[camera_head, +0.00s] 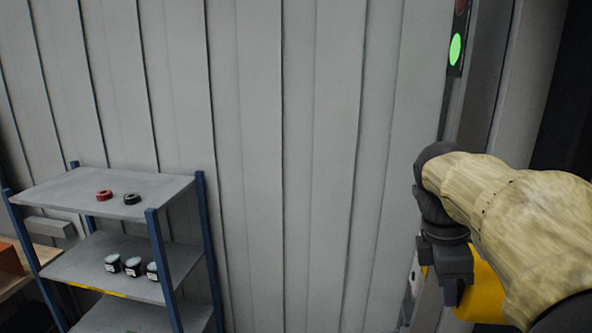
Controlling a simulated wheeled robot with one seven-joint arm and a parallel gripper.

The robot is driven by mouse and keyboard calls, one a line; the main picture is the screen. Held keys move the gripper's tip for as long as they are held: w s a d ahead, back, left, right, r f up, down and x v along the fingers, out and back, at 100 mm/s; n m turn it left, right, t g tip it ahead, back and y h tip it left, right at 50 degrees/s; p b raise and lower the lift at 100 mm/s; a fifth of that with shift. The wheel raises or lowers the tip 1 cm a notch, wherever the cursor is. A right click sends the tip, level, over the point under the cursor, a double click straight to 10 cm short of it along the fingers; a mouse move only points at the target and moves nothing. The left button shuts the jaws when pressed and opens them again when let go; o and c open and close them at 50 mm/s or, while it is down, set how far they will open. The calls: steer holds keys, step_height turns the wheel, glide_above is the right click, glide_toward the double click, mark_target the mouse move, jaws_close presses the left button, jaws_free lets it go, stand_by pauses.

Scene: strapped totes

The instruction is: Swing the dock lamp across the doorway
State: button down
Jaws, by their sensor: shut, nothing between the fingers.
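My gripper (447,264) is at the right, at the end of my beige-sleeved arm, pointing down beside the door frame. Its dark body shows, but its fingertips are largely hidden; it is shut with nothing held. A yellow part (486,292) shows just behind and below it, partly covered by my arm; I cannot tell whether it belongs to the dock lamp. No lamp head or swing arm can be made out clearly. The doorway edge (490,60) is at the upper right, with a dark opening beyond it.
A signal light (456,48) by the doorway glows green. A blue-post shelf unit (70,188) stands at the lower left, with a red roll (104,195), a black roll (132,199) and dark jars (133,266). The ribbed grey wall (300,150) between is bare.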

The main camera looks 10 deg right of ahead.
steer(key=shift+s+d, duration=0.25)
steer(key=w+a+r+b, duration=0.1)
steer(key=w+a+r, duration=0.1)
steer(key=a+r, duration=0.4)
steer(key=v, duration=0.4)
steer(key=shift+w+d+r, duration=0.15)
steer(key=shift+w+d, duration=0.05)
steer(key=shift+w, duration=0.1)
stand_by(0.4)
